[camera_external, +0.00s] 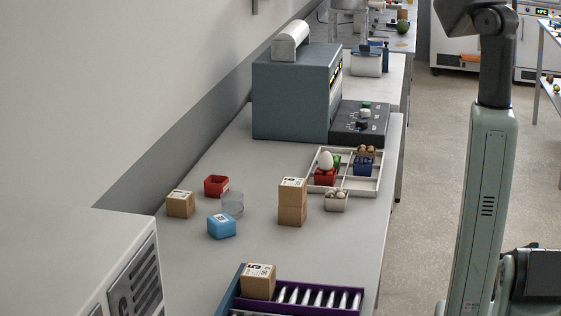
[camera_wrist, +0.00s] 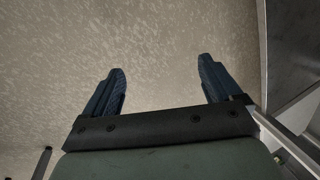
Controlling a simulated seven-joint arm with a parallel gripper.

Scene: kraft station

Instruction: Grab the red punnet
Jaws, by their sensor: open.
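A small open red punnet (camera_external: 216,186) stands on the grey bench, left of a clear glass beaker (camera_external: 232,204), and looks empty. A second red container (camera_external: 325,177) sits in the white divided tray (camera_external: 362,189) with a white egg (camera_external: 325,160) on top. My gripper (camera_wrist: 161,72) shows in the wrist view, its two dark blue fingers spread wide with nothing between them. Beyond them is only speckled floor, so it is away from both red containers. In the external view my arm stands at the right and its gripper is out of frame.
A cardboard box (camera_external: 180,204) and a blue box (camera_external: 221,225) stand near the red punnet. Two stacked cardboard boxes (camera_external: 292,202) stand mid-bench. A roller conveyor (camera_external: 318,298) carries a box at the front. A grey machine (camera_external: 291,98) stands behind.

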